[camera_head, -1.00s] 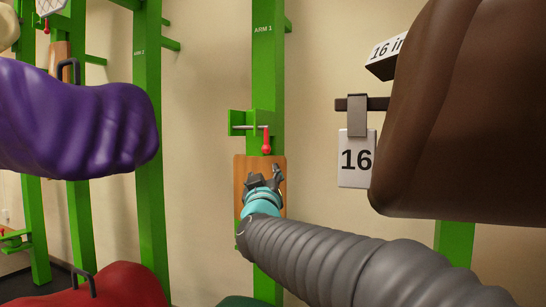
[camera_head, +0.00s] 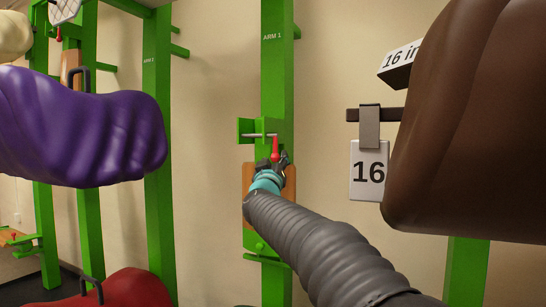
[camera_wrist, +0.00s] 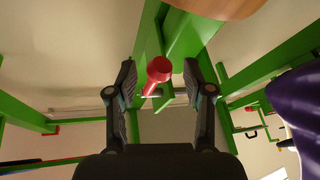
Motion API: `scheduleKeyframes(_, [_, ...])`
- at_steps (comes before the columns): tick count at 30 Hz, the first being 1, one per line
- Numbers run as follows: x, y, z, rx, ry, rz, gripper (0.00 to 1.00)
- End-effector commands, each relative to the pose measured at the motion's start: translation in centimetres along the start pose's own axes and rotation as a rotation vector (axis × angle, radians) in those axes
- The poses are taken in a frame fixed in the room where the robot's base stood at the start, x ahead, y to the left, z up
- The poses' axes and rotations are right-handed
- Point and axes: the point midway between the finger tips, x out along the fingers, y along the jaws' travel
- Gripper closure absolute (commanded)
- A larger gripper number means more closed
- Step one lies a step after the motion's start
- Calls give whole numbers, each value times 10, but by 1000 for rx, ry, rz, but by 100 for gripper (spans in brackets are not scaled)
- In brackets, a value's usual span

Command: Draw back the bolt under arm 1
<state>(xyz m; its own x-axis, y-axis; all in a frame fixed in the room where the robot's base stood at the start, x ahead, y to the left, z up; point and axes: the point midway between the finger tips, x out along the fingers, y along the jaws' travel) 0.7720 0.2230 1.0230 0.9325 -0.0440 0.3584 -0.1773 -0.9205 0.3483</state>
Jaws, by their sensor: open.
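The bolt (camera_head: 259,135) is a thin metal rod lying across a green bracket on the green post labelled ARM 1 (camera_head: 272,60). Its red handle (camera_head: 275,147) hangs down from the rod's right part. My gripper (camera_head: 278,160) is at the handle's lower end, just below the bolt. In the wrist view, the red handle's round knob (camera_wrist: 159,69) shows between the two spread fingers of my gripper (camera_wrist: 160,78), with a gap on each side. My gripper is open and holds nothing. My gripper hides the handle's lowest part in the head view.
A wooden board (camera_head: 254,183) is on the post behind my arm. A brown saddle (camera_head: 475,130) fills the right side, beside a hanging 16 card (camera_head: 368,172). A purple saddle (camera_head: 80,130) is at left. A red saddle (camera_head: 120,290) is below.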

Motion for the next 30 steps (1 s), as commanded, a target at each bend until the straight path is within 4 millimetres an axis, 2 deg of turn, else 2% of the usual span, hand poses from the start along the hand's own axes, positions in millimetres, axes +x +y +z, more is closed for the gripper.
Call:
scheduleKeyframes(6, [19, 0, -1, 1, 0, -1, 48])
scheduleKeyframes(17, [22, -1, 0, 0, 0, -1, 48])
scheduleKeyframes(18, [22, -1, 0, 0, 0, -1, 53])
scheduleKeyframes(24, [22, -1, 0, 1, 0, -1, 100])
scheduleKeyframes(30, [22, -1, 0, 1, 1, -2, 100])
